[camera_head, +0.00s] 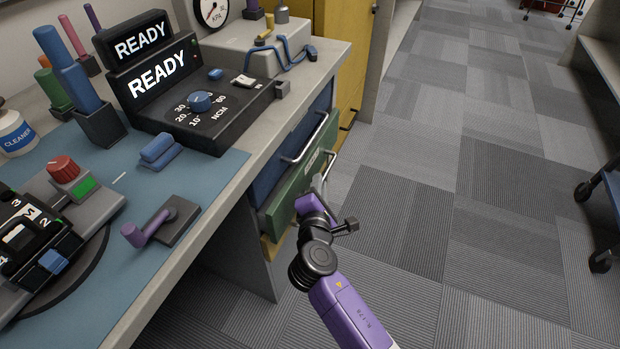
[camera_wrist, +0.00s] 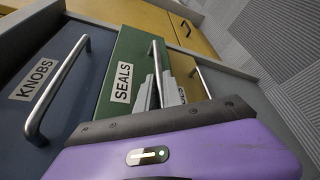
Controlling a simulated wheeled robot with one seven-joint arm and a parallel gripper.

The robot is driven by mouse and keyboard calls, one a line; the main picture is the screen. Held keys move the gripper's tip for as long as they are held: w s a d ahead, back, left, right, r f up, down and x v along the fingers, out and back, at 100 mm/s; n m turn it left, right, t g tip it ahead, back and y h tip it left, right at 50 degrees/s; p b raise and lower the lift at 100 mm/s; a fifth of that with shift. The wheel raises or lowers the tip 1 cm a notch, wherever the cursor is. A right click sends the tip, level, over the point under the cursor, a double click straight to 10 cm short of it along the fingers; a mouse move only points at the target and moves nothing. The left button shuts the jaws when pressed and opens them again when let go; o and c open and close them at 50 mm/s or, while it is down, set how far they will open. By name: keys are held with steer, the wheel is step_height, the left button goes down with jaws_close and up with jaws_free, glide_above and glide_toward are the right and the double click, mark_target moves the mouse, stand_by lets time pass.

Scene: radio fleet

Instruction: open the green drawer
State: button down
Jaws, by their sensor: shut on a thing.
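The green drawer (camera_head: 286,197) is below the blue drawer in the bench in the head view. In the wrist view the green drawer (camera_wrist: 124,62) carries a SEALS label and a metal bar handle (camera_wrist: 157,62). Its front appears to stand slightly out from the blue one; how far is hard to tell. My gripper (camera_head: 312,203) is at this front in the head view, its fingertips largely hidden. In the wrist view my gripper (camera_wrist: 160,94) is shut on the green drawer's handle, with grey fingers beside the bar.
The blue KNOBS drawer (camera_wrist: 52,75) with its own handle is beside the green one in the wrist view. A yellow drawer (camera_wrist: 190,75) is on the other side. The bench top (camera_head: 225,205) overhangs near my arm. Carpeted floor (camera_head: 450,220) to the right is clear.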

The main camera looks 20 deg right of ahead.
steer(key=s+d+p, duration=0.7)
steer(key=s+d, duration=1)
steer(key=shift+s, duration=0.15)
steer(key=c, duration=1.8)
jaws_free()
steer(key=shift+o, duration=0.2)
steer(key=shift+s, duration=0.1)
steer(key=v, duration=0.7)
steer(key=shift+s+b, duration=0.25)
steer(key=shift+b, duration=0.2)
steer(key=shift+a, duration=0.1)
